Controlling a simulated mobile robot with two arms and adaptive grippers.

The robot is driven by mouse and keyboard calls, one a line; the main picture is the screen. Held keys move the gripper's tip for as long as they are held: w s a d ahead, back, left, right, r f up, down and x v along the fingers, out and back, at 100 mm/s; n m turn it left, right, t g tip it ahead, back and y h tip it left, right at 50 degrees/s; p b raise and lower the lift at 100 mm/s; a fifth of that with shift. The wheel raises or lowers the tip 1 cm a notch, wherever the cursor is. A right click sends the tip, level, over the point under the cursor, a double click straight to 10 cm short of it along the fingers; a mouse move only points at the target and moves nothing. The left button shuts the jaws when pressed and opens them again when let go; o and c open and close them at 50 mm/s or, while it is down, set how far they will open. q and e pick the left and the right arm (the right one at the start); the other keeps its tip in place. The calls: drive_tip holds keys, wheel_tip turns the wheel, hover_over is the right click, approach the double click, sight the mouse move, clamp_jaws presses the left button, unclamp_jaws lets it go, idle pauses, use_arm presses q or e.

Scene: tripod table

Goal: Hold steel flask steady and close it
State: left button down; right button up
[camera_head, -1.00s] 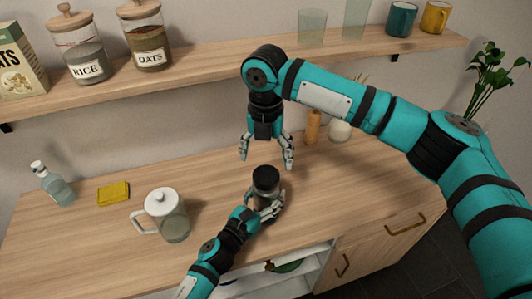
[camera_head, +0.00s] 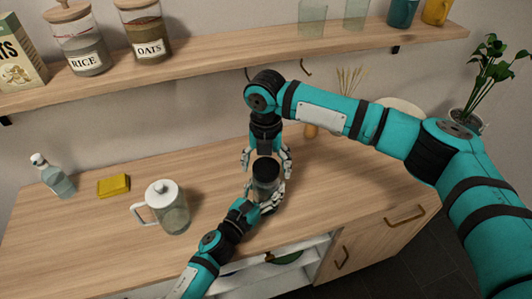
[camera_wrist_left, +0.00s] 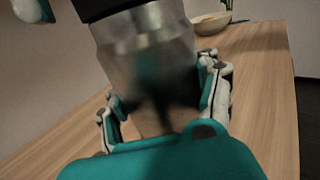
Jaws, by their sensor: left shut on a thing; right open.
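The steel flask (camera_head: 265,192) stands on the wooden counter with a black lid (camera_head: 266,169) on its top. My left gripper (camera_head: 262,197) is shut around the flask's body, coming from the front left. The left wrist view shows the metal flask (camera_wrist_left: 148,55) between the fingers of my left gripper (camera_wrist_left: 165,110). My right gripper (camera_head: 266,160) points down from above, open, with its fingers on either side of the lid. I cannot tell whether its fingers touch the lid.
A white-lidded glass jug (camera_head: 172,213) stands left of the flask. A yellow sponge (camera_head: 114,185) and a spray bottle (camera_head: 54,179) are farther left on the counter. A wooden shelf (camera_head: 210,58) runs above.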

drive_tip(key=shift+f, duration=0.7)
